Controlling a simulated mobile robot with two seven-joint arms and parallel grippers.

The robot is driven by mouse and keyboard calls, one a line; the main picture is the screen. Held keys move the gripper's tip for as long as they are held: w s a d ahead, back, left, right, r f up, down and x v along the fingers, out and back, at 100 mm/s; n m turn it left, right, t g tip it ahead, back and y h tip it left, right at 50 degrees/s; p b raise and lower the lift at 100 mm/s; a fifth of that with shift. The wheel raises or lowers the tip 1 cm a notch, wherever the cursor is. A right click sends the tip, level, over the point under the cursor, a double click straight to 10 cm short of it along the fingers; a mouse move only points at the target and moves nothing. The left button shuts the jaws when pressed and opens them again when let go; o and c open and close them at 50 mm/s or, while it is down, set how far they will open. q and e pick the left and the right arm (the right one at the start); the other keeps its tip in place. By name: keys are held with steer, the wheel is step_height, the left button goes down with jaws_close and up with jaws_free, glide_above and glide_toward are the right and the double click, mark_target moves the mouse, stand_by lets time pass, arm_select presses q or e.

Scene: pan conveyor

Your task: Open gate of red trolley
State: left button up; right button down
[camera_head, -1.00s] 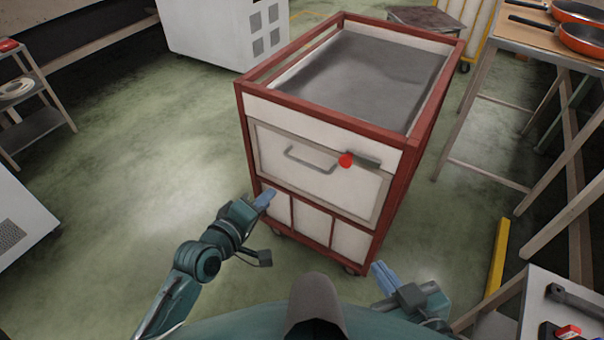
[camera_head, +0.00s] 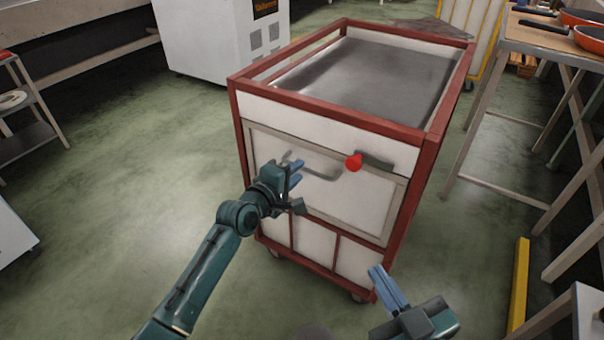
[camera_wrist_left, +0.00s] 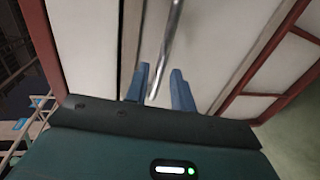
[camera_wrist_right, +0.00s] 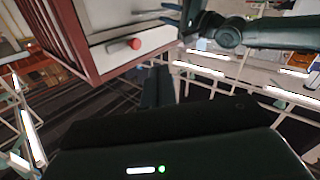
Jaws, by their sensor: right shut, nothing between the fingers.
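The red trolley (camera_head: 405,132) has a red frame and white panels. Its gate (camera_head: 345,205) is the framed white front panel, closed and upright. A grey bar handle (camera_head: 325,176) is on the gate. A latch with a red knob (camera_head: 354,162) sits at the gate's upper edge, right of the handle. My left gripper (camera_head: 296,174) is open at the handle's left end. In the left wrist view the handle bar (camera_wrist_left: 168,50) runs down between its parted fingers (camera_wrist_left: 160,85); I cannot tell if they touch it. My right gripper (camera_head: 385,288) is shut and empty, low in front of the trolley's right corner.
A wooden-topped table (camera_head: 545,40) with red pans (camera_head: 590,38) stands to the right. A yellow floor bar (camera_head: 519,285) lies right of my right gripper. A white cabinet (camera_head: 215,40) is behind left. The floor left of the trolley is clear.

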arm_select(q)
steer(key=shift+b+x, duration=0.5)
steer(key=shift+x, duration=1.2)
jaws_close()
